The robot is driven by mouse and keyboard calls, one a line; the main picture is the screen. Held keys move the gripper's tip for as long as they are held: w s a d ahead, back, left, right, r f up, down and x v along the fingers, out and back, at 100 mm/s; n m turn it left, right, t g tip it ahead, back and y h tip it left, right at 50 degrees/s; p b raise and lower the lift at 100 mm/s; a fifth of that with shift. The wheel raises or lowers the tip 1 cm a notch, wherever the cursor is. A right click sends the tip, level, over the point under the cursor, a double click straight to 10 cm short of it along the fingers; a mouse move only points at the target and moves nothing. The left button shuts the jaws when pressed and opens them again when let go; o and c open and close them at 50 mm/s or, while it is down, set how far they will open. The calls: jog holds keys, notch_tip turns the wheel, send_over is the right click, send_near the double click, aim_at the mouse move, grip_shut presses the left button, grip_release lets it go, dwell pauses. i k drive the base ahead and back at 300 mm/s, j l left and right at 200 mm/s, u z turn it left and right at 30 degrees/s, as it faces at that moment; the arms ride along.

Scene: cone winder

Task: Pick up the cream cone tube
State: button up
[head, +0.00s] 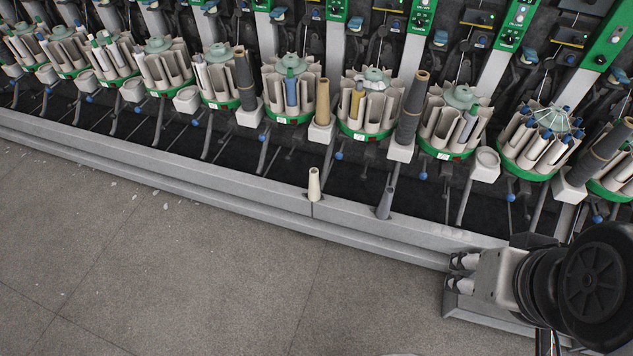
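The cream cone tube (314,185) stands upright on the grey ledge (250,200) along the front of the machine, narrow end up, near the middle of the head view. My gripper (455,272) is at the lower right, pointing left, well to the right of the cream tube and nearer the camera. Its two fingers are apart with nothing between them. It touches no tube.
A grey cone tube (385,203) stands on the ledge to the right of the cream one. Behind are green-rimmed magazines (290,92) with tubes, and tall tan (323,103) and dark tubes on holders. The floor (200,270) in front is clear.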

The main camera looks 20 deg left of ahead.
aim_at(314, 191)
jog(key=i+j+u, duration=0.2)
jog(key=i+j, duration=0.2)
jog(key=i+j+u, duration=0.2)
jog(key=i+j, duration=0.15)
jog(key=i, duration=0.2)
jog(key=i+j+u, duration=0.2)
jog(key=i, duration=0.3)
